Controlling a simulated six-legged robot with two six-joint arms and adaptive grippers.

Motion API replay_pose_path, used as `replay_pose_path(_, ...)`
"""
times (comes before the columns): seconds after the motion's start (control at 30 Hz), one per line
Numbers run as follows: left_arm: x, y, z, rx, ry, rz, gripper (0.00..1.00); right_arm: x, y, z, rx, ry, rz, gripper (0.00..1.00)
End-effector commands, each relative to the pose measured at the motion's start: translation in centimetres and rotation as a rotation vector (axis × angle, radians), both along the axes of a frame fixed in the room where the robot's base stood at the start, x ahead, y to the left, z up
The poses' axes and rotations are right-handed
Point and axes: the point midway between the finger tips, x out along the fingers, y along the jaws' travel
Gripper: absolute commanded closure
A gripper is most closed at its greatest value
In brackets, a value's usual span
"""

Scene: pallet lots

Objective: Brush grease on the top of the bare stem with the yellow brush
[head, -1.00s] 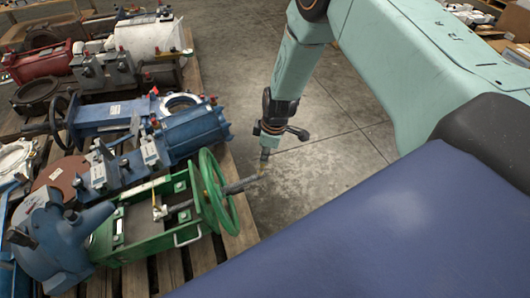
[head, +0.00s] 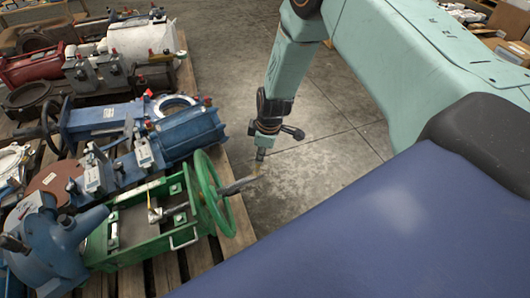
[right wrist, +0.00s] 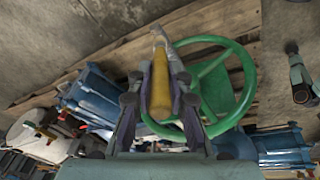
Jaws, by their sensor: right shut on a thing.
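My right gripper (head: 261,155) is shut on the yellow brush, just right of the green handwheel (head: 208,192). In the right wrist view, the brush's yellow handle (right wrist: 160,88) is between my fingers, pointing away from the camera. The grey stem (head: 238,186) sticks out of the wheel's middle, slanting up and right, its outer end near the brush. It also shows in the right wrist view (right wrist: 173,60), partly hidden behind the handle. Whether bristles touch the stem I cannot tell. My left gripper is in neither view.
The green valve frame (head: 140,228) lies on a wooden pallet (head: 238,232) with blue valves (head: 185,135) behind and left. A blue padded surface (head: 390,230) fills the lower right. Bare concrete floor (head: 320,150) lies behind the stem.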

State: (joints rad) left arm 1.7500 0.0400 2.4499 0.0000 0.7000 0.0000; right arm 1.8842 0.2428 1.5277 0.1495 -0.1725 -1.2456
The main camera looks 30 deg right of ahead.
Motion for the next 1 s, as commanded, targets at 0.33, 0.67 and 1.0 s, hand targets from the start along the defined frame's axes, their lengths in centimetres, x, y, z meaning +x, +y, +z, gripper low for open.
replay_pose_path(0.33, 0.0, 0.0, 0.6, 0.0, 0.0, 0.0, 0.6, -0.4, -1.7, 0.5, 0.001, 0.0, -0.004, 1.0)
replay_pose_path(0.67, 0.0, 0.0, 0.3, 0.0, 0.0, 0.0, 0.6, -0.3, -1.2, 0.2, -0.001, 0.001, 0.002, 1.0)
replay_pose_path(1.0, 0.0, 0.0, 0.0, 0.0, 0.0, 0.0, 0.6, 0.3, 1.3, -0.4, -0.001, 0.002, 0.002, 1.0)
